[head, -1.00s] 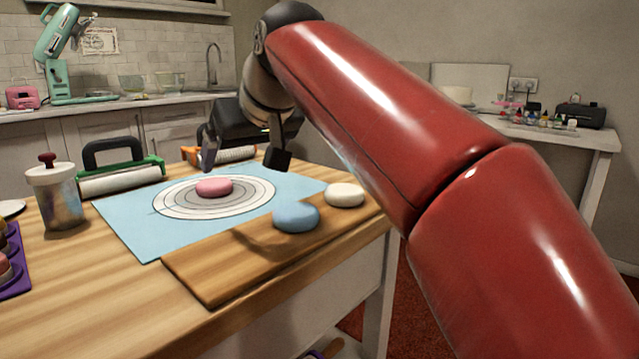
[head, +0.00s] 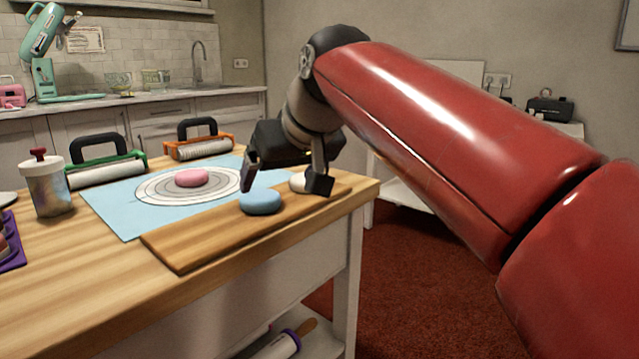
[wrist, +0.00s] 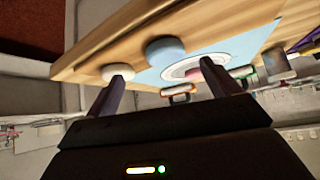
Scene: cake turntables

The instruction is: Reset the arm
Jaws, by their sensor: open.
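My gripper (head: 288,180) is open and empty, in the air over the right part of the wooden board (head: 200,247) in the head view. Its fingers stand wide apart in the wrist view (wrist: 162,90), with nothing between them. A pink disc (head: 191,178) lies on the ringed white target of the blue mat (head: 112,213). A blue disc (head: 260,203) lies on the wooden board, and a cream disc (head: 298,182) is partly hidden behind a finger. In the wrist view the blue disc (wrist: 165,51) and cream disc (wrist: 117,72) show beyond the fingers.
A green-framed roller (head: 105,172) and an orange-framed roller (head: 198,147) stand at the mat's back edge. A shaker jar (head: 47,190) and a purple tray (head: 12,250) are at the left. Open floor (head: 420,290) lies right of the table.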

